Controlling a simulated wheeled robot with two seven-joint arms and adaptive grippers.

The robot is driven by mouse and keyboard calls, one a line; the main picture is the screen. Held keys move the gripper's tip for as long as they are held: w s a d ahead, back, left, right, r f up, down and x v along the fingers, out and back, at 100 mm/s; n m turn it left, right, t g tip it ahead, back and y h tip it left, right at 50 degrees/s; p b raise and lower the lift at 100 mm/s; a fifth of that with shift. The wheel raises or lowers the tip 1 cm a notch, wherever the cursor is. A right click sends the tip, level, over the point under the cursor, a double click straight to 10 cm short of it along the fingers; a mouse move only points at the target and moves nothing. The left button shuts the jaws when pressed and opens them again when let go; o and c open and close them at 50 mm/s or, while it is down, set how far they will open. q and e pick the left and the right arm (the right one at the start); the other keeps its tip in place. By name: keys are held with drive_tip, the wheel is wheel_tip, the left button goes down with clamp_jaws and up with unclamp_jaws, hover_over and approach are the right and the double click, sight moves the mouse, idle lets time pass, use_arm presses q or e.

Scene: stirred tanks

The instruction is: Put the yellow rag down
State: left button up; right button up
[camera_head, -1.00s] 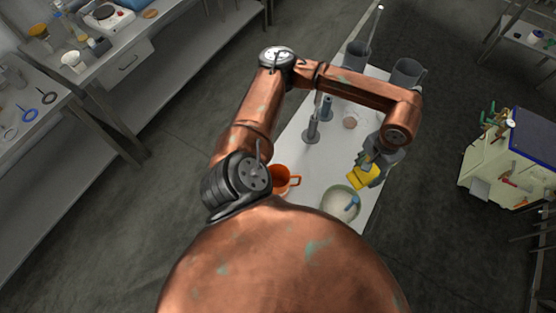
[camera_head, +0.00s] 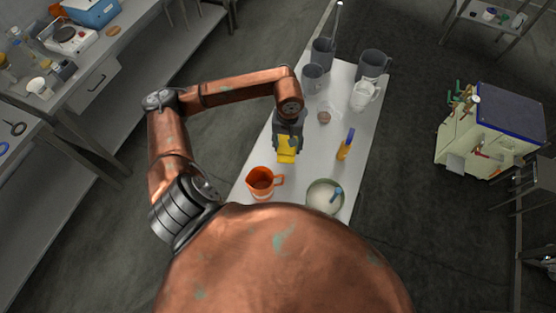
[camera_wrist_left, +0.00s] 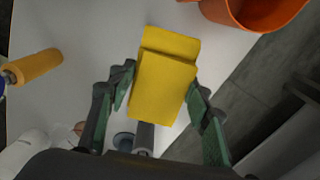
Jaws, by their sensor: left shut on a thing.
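The folded yellow rag (camera_head: 287,152) is in my left gripper (camera_head: 288,143) over the left side of the narrow white table (camera_head: 318,150) in the head view. In the left wrist view the rag (camera_wrist_left: 163,78) lies between the fingers of my left gripper (camera_wrist_left: 160,92), which are shut on it. The wrist view shows the white tabletop beneath; I cannot tell whether the rag touches it. My right gripper is not in view.
An orange jug (camera_head: 261,182) stands on the table's near left, a green-rimmed bowl (camera_head: 325,197) near right. Bare tabletop lies between.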

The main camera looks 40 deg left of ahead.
sight(279, 152)
use_arm(q)
drive_tip(key=shift+s+a+f+n, duration=0.2)
drive_tip(key=shift+a+n, duration=0.15)
drive_tip(key=shift+a, duration=0.3)
drive_tip(key=shift+s+a+f+n, duration=0.2)
drive_tip(key=shift+a+n, duration=0.15)
drive_tip(key=shift+a, duration=0.25)
drive_tip(key=shift+a+f, duration=0.2)
drive_tip(key=shift+f, duration=0.05)
wheel_tip(279, 152, down, 5)
drive_tip(key=shift+f+p, duration=0.15)
drive_tip(key=shift+p, duration=0.4)
drive_tip(key=shift+a+f+p, duration=0.1)
drive_tip(key=shift+f+p, duration=0.2)
drive_tip(key=shift+f, duration=1.95)
